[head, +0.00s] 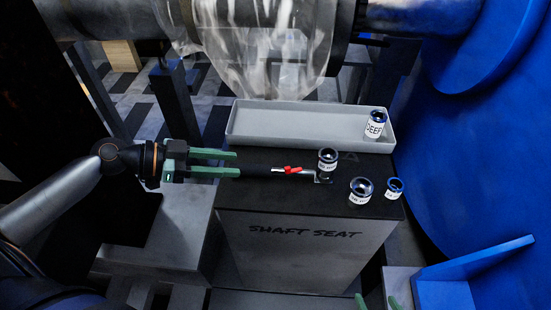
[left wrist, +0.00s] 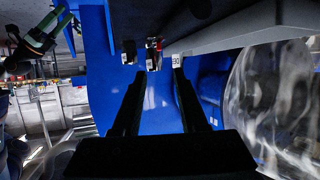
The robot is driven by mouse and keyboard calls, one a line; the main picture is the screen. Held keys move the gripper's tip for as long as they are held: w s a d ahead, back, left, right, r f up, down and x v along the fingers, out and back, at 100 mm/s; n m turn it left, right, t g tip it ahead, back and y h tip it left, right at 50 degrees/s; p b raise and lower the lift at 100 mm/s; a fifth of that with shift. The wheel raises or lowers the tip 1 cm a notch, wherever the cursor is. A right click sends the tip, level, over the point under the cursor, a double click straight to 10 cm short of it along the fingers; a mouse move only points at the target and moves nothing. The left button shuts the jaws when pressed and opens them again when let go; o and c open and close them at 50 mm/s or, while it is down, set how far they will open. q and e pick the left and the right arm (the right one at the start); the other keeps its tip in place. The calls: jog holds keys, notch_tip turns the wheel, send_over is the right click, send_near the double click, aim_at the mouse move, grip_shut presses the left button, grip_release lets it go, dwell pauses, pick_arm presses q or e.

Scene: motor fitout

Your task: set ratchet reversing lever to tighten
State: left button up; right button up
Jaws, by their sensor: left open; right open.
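The ratchet (head: 262,171) lies on the black top of the block marked "SHAFT SEAT", its dark handle toward the left and its head at the right. Its red reversing lever (head: 288,170) sits near the head; a small red part (left wrist: 153,43) also shows in the left wrist view. I cannot tell which way the lever is set. My left gripper (head: 238,164) is open, fingers pointing right, close to the handle's left end; contact cannot be told. It shows empty in the left wrist view (left wrist: 157,76). My right gripper (head: 377,301) shows only green fingertips, apart, at the bottom edge.
A labelled socket (head: 327,160) stands at the ratchet head. Two more sockets, one dark (head: 361,191) and one blue-rimmed (head: 394,188), stand to the right. A grey tray (head: 290,134) behind holds a "DEEP" socket (head: 375,124). A large blue housing (head: 460,170) bounds the right.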

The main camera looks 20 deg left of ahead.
aim_at(285, 168)
pick_arm(q)
jog(key=shift+w+d+f, duration=0.2)
jog(key=shift+w+d, duration=0.05)
jog(key=shift+d, duration=0.35)
jog(key=x, duration=1.1)
jog(key=shift+f, duration=0.1)
jog(key=shift+a, duration=0.1)
grip_shut()
